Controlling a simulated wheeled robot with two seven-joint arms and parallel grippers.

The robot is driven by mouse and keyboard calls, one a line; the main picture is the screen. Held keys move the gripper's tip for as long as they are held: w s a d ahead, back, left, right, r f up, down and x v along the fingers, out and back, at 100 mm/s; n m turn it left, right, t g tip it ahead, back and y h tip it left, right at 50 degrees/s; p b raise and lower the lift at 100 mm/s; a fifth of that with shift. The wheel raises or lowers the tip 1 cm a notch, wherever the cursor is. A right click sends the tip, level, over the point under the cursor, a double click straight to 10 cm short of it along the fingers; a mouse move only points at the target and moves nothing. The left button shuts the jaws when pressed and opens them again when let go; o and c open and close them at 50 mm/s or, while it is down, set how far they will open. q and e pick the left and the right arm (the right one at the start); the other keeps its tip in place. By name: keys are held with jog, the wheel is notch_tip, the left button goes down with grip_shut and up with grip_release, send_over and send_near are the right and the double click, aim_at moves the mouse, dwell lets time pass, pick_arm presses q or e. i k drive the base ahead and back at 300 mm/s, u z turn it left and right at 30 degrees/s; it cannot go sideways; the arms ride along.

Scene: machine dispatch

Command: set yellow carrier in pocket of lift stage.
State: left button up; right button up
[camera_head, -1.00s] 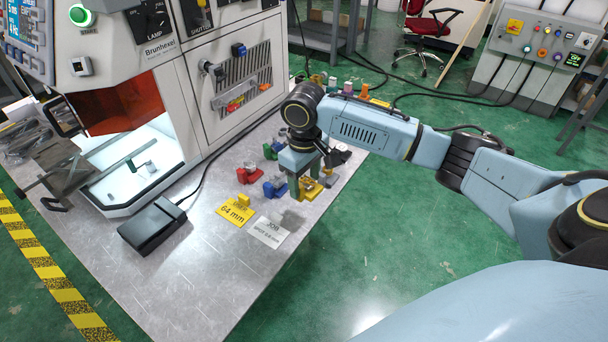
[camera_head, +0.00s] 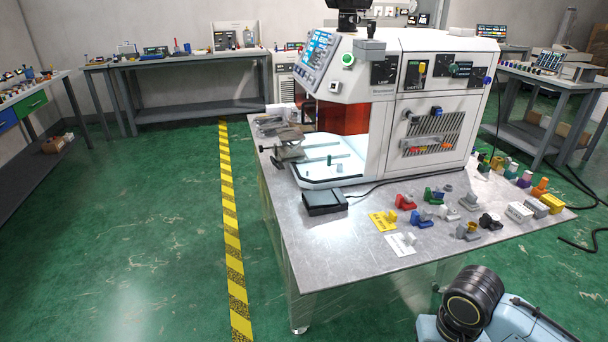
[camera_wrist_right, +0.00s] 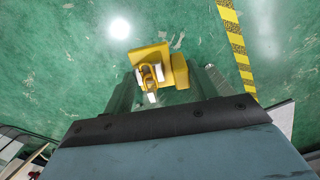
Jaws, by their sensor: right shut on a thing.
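The yellow carrier (camera_wrist_right: 149,55) is in the right wrist view, a yellow plate with an upright part and a yellow block at its side. My right gripper (camera_wrist_right: 165,82) is shut on it and holds it above the green floor, clear of the table. In the head view only my right forearm shows at the bottom right; the gripper and carrier are out of that frame. A grey platform (camera_head: 288,151) at the machine's left front looks like the lift stage; its pocket is too small to make out. My left gripper is not in view.
The metal table (camera_head: 330,235) bears the machine (camera_head: 395,80), a black pedal (camera_head: 325,201), a yellow card (camera_head: 382,222), a white card (camera_head: 401,244) and several small coloured carriers. Coloured blocks line its right end. The floor to the left is clear, with a yellow-black stripe (camera_head: 232,238).

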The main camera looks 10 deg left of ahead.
aim_at(287, 134)
jog(key=u, duration=0.8)
jog(key=i, duration=0.25)
jog(key=u, duration=1)
jog(key=i, duration=1.3)
jog(key=z, duration=0.6)
jog(key=i, duration=0.9)
jog(key=z, duration=0.95)
